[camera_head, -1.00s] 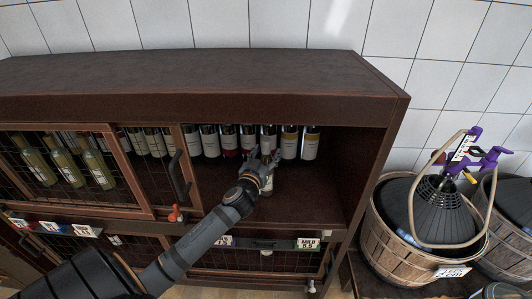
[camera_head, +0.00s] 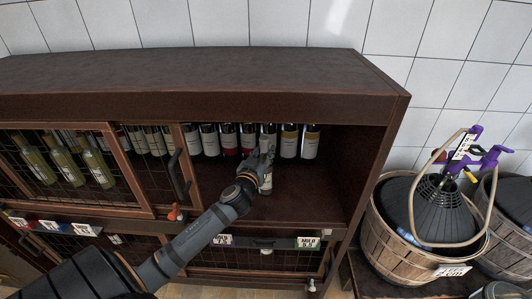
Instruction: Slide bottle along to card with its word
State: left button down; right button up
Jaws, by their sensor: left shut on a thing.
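My left gripper (camera_head: 262,168) reaches into the open right part of the dark wooden cabinet (camera_head: 190,105). It is shut on a bottle (camera_head: 267,184) that stands in front of the back row; the gripper hides much of it. The row of labelled bottles (camera_head: 289,142) stands along the back of the shelf. On the shelf's front edge, one card (camera_head: 308,243) reads "MILD" with a number below. Another card (camera_head: 223,240) sits left of it, partly beside my arm, and its word is too small to read. My right gripper is not in view.
A mesh sliding door (camera_head: 75,170) covers the cabinet's left side, with greenish bottles (camera_head: 65,165) behind it. The shelf floor (camera_head: 315,195) right of the held bottle is clear up to the side wall. Demijohns in wooden baskets (camera_head: 415,250) stand at the right.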

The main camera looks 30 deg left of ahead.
pick_arm(q)
jog(key=shift+s+a+f, duration=0.1)
jog(key=shift+s+a, duration=0.35)
jog(key=shift+a, duration=0.1)
jog(key=shift+s+a, duration=0.55)
jog(key=shift+a, duration=0.25)
jog(key=shift+a, duration=0.15)
jog(key=shift+s+a+p, duration=0.55)
jog(key=shift+a+p, duration=0.05)
jog(key=shift+a, duration=0.2)
jog(key=shift+s+a+p, duration=0.5)
jog(key=shift+a+p, duration=0.05)
jog(key=shift+a, duration=0.2)
jog(key=shift+s+a, duration=0.1)
jog(key=shift+a, duration=0.05)
jog(key=shift+s+a+p, duration=0.5)
jog(key=shift+a+p, duration=0.3)
jog(key=shift+p, duration=0.1)
jog(key=shift+s+a+p, duration=0.45)
jog(key=shift+a+p, duration=0.35)
jog(key=shift+p, duration=0.05)
jog(key=shift+a, duration=0.1)
